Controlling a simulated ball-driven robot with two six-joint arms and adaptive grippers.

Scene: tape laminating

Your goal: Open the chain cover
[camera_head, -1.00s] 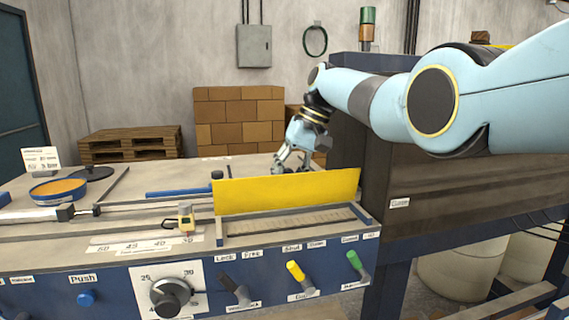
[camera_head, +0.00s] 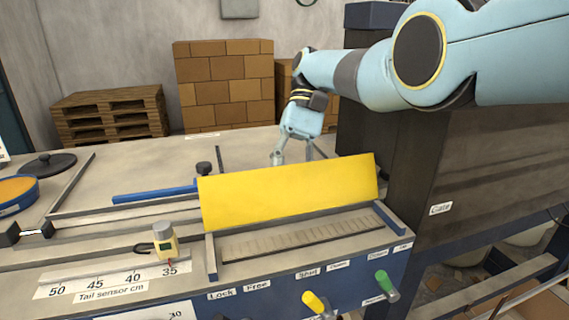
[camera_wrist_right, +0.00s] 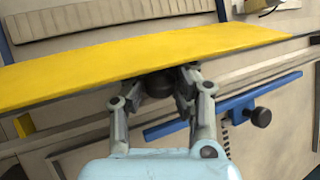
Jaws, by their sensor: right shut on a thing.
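The yellow chain cover (camera_head: 290,192) is raised above a slotted channel (camera_head: 305,235) and leans at an angle along the channel's far side. My right gripper (camera_head: 294,160) reaches down behind it from the far side, and the cover hides its fingertips in the head view. In the right wrist view the cover (camera_wrist_right: 150,62) stretches across the picture. There the fingers of my right gripper (camera_wrist_right: 156,86) close around a dark round knob (camera_wrist_right: 158,84) at the cover's edge. My left gripper is in neither view.
A tail sensor (camera_head: 165,241) stands left of the cover above a centimetre scale. A blue bar (camera_head: 153,193) lies behind it. A yellow lever (camera_head: 316,303) and a green lever (camera_head: 386,284) stick out in front. A dark gate housing (camera_head: 475,150) bounds the right.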

